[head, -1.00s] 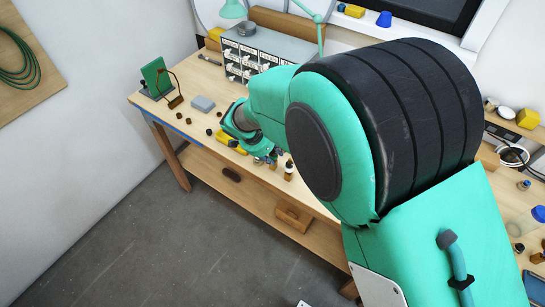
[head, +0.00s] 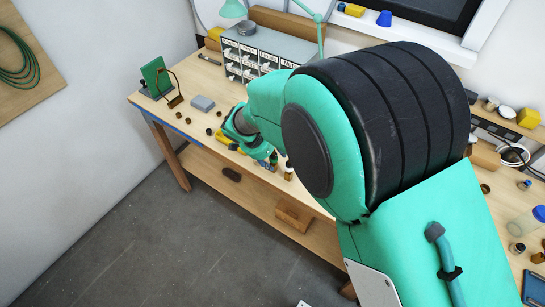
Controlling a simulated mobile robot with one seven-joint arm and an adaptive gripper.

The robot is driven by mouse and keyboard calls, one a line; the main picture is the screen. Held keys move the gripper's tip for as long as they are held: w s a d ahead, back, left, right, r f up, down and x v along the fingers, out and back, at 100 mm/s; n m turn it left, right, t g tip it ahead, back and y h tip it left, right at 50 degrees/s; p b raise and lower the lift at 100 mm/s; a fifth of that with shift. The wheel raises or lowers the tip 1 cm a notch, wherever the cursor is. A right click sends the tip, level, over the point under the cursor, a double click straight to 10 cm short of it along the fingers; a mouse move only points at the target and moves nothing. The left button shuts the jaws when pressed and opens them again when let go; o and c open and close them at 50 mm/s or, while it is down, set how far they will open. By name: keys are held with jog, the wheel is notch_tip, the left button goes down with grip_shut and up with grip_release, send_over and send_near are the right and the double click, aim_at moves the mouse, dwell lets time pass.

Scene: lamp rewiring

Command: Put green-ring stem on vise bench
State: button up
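My gripper (head: 265,161) is low over the front edge of the wooden bench (head: 196,90), small and partly covered by my own arm. I cannot tell whether its fingers are open or shut. A small green spot (head: 273,157) shows at the fingers; it may be the green-ring stem, but it is too small to be sure or to tell if it is held. A small upright piece with a dark top and pale base (head: 289,171) stands just right of the gripper. I cannot make out a vise; my arm hides much of the bench.
A labelled drawer cabinet (head: 250,54) stands at the back. A yellow item (head: 224,137) lies near the gripper. Jars and tools crowd the right side.

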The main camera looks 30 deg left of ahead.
jog(key=shift+r, duration=0.1)
jog(key=shift+r, duration=0.15)
jog(key=v, duration=1.1)
jog(key=shift+r+p, duration=0.3)
jog(key=shift+r, duration=0.05)
jog(key=shift+s, duration=0.15)
dwell(0.4)
jog(key=w+d+r, duration=0.2)
jog(key=d+r, duration=0.4)
jog(key=d, duration=0.5)
jog(key=w+d+r+g, duration=0.1)
jog(key=w+d+r, duration=0.1)
jog(key=d+r, duration=0.65)
jog(key=w+d+r, duration=0.2)
jog(key=d+r, duration=0.2)
jog(key=d, duration=0.9)
jog(key=s+d+r+n, duration=0.1)
jog(key=s+d+r, duration=0.15)
jog(key=d, duration=0.45)
jog(key=s+d+r+n, duration=0.15)
jog(key=s+d, duration=0.25)
jog(key=d, duration=0.4)
jog(key=s+d+t+y, duration=0.1)
jog(key=s+d, duration=0.9)
jog(key=s, duration=0.1)
jog(key=shift+s+d+r, duration=0.15)
jog(key=shift+s+r, duration=0.05)
jog(key=shift+s, duration=0.1)
